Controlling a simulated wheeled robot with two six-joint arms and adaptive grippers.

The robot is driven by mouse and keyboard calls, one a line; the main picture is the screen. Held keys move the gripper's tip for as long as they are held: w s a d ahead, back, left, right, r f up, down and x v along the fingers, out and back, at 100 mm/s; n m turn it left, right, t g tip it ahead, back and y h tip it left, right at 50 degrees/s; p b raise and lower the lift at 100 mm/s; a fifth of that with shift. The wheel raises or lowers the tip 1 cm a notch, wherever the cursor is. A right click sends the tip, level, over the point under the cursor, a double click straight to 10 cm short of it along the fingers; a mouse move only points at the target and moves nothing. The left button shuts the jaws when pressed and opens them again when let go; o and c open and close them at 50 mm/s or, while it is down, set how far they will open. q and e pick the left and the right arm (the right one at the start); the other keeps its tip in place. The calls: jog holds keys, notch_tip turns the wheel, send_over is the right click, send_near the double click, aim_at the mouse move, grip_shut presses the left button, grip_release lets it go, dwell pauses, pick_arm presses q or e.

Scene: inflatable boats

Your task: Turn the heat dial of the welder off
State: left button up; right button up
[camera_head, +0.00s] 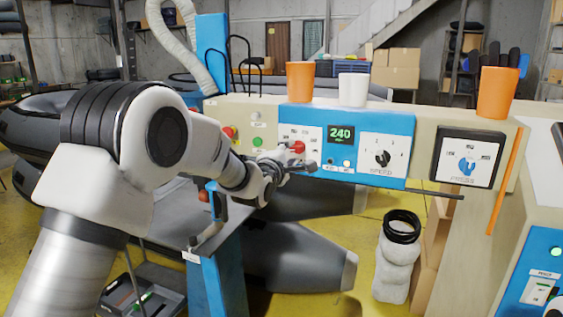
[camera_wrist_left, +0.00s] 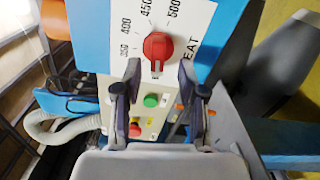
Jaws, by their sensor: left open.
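The welder's control panel (camera_head: 366,139) spans the middle of the head view, with a lit display (camera_head: 340,134) reading 240. The red heat dial (camera_head: 297,147) sits at the left of the panel's blue section. In the left wrist view the red dial (camera_wrist_left: 158,46) shows with marks 350, 400, 450 and 500 and part of the word HEAT. My left gripper (camera_wrist_left: 157,79) is open, its two fingers on either side just short of the dial, with nothing between them. In the head view the left gripper (camera_head: 289,166) is at the dial, partly hidden by its own wrist. My right gripper is not in view.
A black speed dial (camera_head: 382,157) and a blue press dial (camera_head: 466,166) are to the right. A green button (camera_wrist_left: 151,100) and a red button (camera_wrist_left: 135,130) are close to the fingers. Orange cups (camera_head: 300,82) and a white cup (camera_head: 353,89) stand on top of the panel.

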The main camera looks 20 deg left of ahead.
pick_arm(q)
jog(key=s, duration=1)
jog(key=shift+s+a, duration=0.2)
jog(key=s+f+g, duration=0.3)
jog(key=f, duration=1.3)
jog(key=s+f+g, duration=0.4)
jog(key=f, duration=1.2)
jog(key=s+f+m+g, duration=0.4)
jog(key=s+f+g, duration=0.1)
jog(key=s+f, duration=1.1)
jog(key=s+f+m+g, duration=0.2)
jog(key=s+m+g, duration=0.1)
jog(key=s+m, duration=0.4)
jog(key=s+f+m+g, duration=0.2)
jog(key=s+m, duration=0.6)
jog(key=s, duration=0.4)
jog(key=shift+s+a+g+y, duration=0.15)
jog(key=shift+s+g+y, duration=0.15)
jog(key=shift+g, duration=0.2)
